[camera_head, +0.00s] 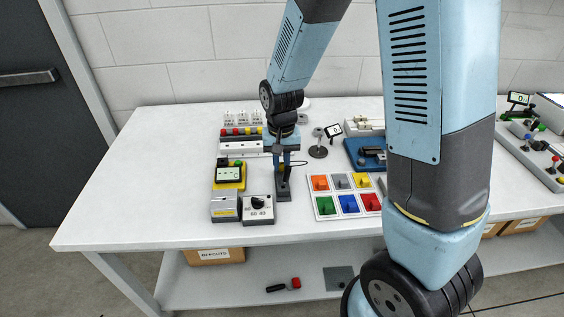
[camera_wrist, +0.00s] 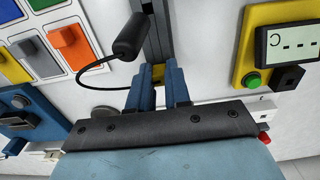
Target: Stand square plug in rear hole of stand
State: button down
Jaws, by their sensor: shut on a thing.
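My gripper (camera_wrist: 159,74) points down over the dark grey stand (camera_wrist: 152,45), with its blue fingers close together. In the head view my gripper (camera_head: 284,170) is above the rear part of the stand (camera_head: 283,195), which lies lengthwise on the bench. The gripper is shut on the square plug, which is mostly hidden between the fingers. I cannot tell whether the plug touches the stand or is in the rear hole, as the fingers cover that spot. A black cylinder (camera_wrist: 131,36) with a thin black cable is beside the fingers.
A grey dial box (camera_head: 259,209) and a yellow-framed display (camera_head: 229,174) stand close on the left. A tray of coloured blocks (camera_head: 345,210) lies to the right. A round-based post (camera_head: 318,151) stands behind. The bench's front left is clear.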

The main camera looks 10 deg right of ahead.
jog(key=c, duration=1)
grip_release()
notch_tip(320, 180, up, 14)
jog(key=shift+f, duration=0.15)
jog(key=s+d+r+t, duration=0.5)
jog(key=s+d+r, duration=0.8)
jog(key=s+d, duration=0.3)
jog(key=shift+s+d+r+t, duration=0.2)
jog(key=shift+s+r+t, duration=0.1)
jog(key=shift+s, duration=0.1)
